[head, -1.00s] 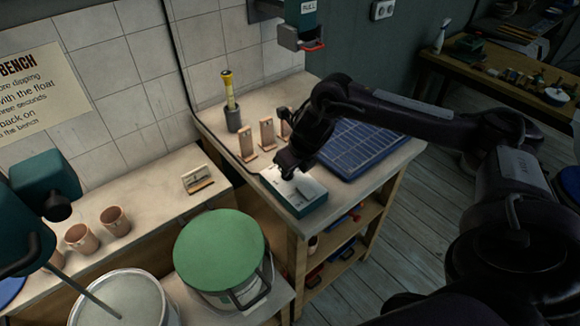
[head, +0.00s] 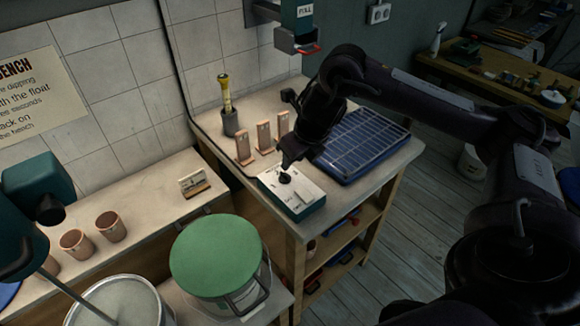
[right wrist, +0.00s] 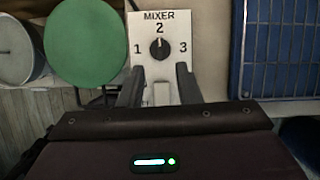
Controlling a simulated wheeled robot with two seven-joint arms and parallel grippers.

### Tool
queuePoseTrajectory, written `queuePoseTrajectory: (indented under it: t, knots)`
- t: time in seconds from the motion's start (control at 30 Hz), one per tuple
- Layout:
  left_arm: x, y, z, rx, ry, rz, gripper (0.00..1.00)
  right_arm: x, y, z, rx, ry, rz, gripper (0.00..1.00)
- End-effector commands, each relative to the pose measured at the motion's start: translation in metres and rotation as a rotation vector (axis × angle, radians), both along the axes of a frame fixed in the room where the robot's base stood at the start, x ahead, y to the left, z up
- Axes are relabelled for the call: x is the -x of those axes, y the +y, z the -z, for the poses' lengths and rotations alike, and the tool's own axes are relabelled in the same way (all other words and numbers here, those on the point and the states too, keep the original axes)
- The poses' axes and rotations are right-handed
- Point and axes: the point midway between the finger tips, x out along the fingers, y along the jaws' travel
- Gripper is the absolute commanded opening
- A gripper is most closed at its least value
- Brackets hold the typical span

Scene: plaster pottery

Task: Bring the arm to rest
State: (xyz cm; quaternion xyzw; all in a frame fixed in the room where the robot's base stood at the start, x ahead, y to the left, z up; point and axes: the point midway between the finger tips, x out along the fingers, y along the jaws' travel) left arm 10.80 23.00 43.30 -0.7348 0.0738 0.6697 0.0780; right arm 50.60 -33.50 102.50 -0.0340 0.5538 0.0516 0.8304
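The right arm reaches in from the right in the head view, and its gripper (head: 287,162) hangs over the back edge of the mixer control box (head: 306,203). In the right wrist view the two fingers of my right gripper (right wrist: 160,85) stand apart with nothing between them in their grip. Ahead of them is the white panel marked MIXER (right wrist: 142,27) with a black knob (right wrist: 159,48) and marks 1, 2 and 3. The knob's pointer is up, at 2. The knob also shows in the head view (head: 285,178), close to the fingertips; contact cannot be told. My left gripper is not in view.
A blue gridded panel (head: 360,145) lies right of the box. Several upright tan pieces (head: 264,138) and a yellow-handled tool in a grey holder (head: 230,122) stand behind. A green-lidded bucket (head: 215,255) is left; cups (head: 111,226) stand on the ledge.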

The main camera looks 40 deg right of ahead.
Motion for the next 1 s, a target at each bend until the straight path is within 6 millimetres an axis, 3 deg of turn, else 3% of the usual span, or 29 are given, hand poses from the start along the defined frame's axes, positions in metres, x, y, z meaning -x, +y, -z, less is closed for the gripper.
queuePoseTrajectory:
  t: [0.2, 0.73, 0.87, 1.0]
  knots:
    - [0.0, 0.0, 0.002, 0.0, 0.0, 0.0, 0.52, 0.005, -0.001, -0.011, 0.001, -0.001, 0.0, 0.31]
    - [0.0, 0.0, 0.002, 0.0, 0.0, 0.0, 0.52, 0.004, 0.004, -0.009, -0.005, -0.004, -0.001, 0.31]
    - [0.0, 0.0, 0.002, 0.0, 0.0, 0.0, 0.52, -0.004, 0.044, 0.008, -0.064, -0.045, 0.006, 0.31]
    - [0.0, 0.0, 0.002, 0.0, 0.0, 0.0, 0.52, -0.009, 0.132, 0.032, -0.256, -0.13, 0.091, 0.31]
